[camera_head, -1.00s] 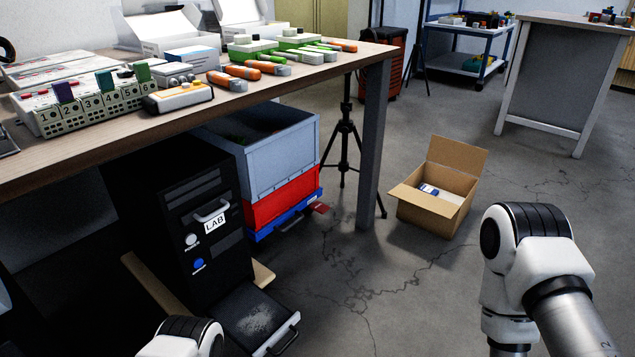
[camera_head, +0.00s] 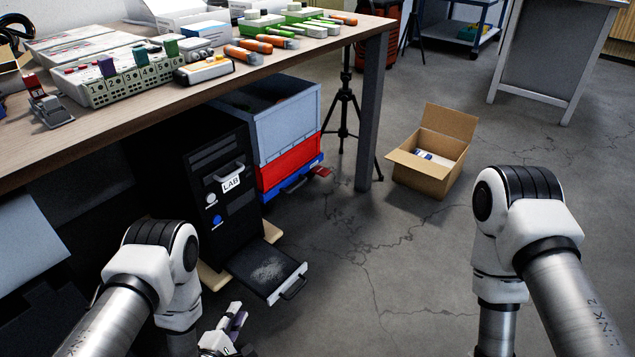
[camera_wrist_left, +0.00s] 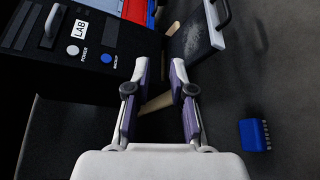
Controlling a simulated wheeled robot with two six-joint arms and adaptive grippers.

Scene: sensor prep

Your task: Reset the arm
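My left arm comes in at the lower left of the head view. Its gripper (camera_head: 232,323) shows low down near the floor, in front of the black LAB computer case (camera_head: 220,185). In the left wrist view the gripper (camera_wrist_left: 160,72) has its two fingers apart, with nothing between them. The case with its POWER and BACKUP buttons stands beyond the fingers there, and its pulled-out tray (camera_wrist_left: 195,42) lies beyond the right finger. My right arm (camera_head: 525,230) is bent downward at the right of the head view; its gripper is out of frame.
A blue block-like item (camera_wrist_left: 255,135) lies on the floor in the left wrist view. A workbench (camera_head: 130,110) holds a numbered rack and several tools. An open cardboard box (camera_head: 425,180) and a tripod (camera_head: 343,125) stand on the floor.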

